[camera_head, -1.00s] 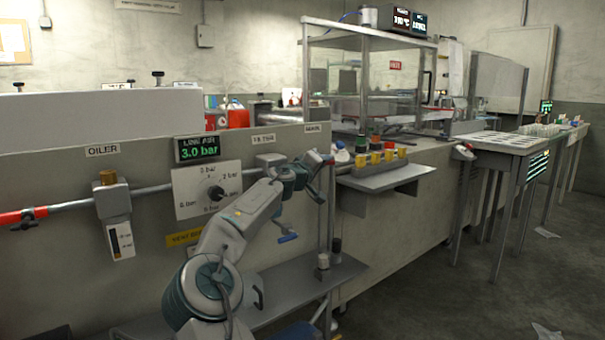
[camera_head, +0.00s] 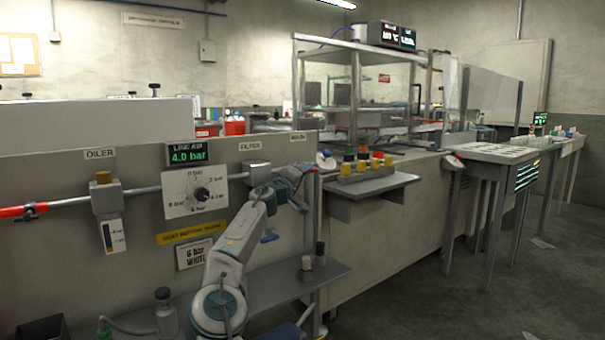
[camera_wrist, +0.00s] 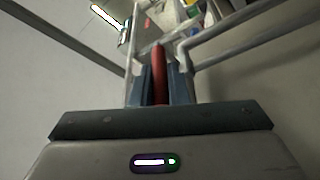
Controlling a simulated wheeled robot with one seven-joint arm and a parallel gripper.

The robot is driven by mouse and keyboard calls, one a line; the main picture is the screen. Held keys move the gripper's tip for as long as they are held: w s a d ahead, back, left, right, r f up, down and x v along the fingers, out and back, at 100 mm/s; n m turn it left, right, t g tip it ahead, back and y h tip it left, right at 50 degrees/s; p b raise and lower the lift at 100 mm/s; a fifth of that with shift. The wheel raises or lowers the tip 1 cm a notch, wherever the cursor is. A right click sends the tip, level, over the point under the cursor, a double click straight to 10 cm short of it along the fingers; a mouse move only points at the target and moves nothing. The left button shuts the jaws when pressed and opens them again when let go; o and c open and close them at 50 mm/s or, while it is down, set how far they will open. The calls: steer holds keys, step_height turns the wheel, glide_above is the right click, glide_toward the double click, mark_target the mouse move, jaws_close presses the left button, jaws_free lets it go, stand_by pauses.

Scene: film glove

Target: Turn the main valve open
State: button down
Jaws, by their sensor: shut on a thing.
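The main valve's red handle (camera_wrist: 159,72) stands between the two fingers of my gripper (camera_wrist: 161,82) in the wrist view. The fingers are shut on it. In the head view my gripper (camera_head: 302,172) is at the right end of the grey panel, below a small label (camera_head: 298,136) that seems to read MAIN. The valve body and most of the handle are hidden behind my arm there. The line air display (camera_head: 187,154) reads 4.0 bar in green, above a round dial with a black knob (camera_head: 202,194).
An oiler (camera_head: 108,202) and a filter (camera_head: 257,174) sit on the pipe along the panel. A low shelf (camera_head: 285,282) with small bottles runs beneath. A shelf with coloured buttons (camera_head: 366,185) juts out to the right. The floor at right is mostly clear.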

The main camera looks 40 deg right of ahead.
steer(key=shift+s+d+f, duration=0.1)
steer(key=shift+s, duration=0.05)
steer(key=c, duration=1.4)
jaws_free()
steer(key=shift+d, duration=0.1)
steer(key=shift+a, duration=0.2)
steer(key=shift+a+f, duration=0.1)
steer(key=shift+a, duration=0.35)
steer(key=b+v, duration=0.1)
steer(key=v, duration=1.2)
steer(key=shift+d, duration=0.1)
